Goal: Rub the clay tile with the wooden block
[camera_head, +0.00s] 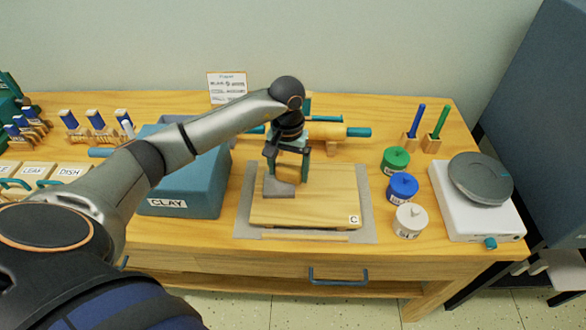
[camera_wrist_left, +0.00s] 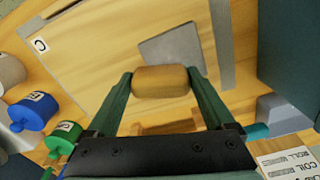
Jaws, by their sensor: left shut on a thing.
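The clay tile (camera_head: 279,189) is a flat grey slab on the left part of a wooden board (camera_head: 330,205) marked C. In the left wrist view the tile (camera_wrist_left: 172,48) lies just beyond the block. My left gripper (camera_head: 287,174) points down over the board at the tile's far right side. It is shut on the wooden block (camera_wrist_left: 160,82), a light brown piece with rounded edges held across between the two fingers. Whether the block touches the tile I cannot tell. My right gripper is not in view.
A grey mat (camera_head: 367,205) lies under the board. A blue CLAY box (camera_head: 180,190) stands left. Green (camera_head: 396,158), blue (camera_head: 403,187) and white (camera_head: 410,219) jars and a white turntable (camera_head: 470,215) stand right. A rolling pin (camera_head: 330,131) lies behind.

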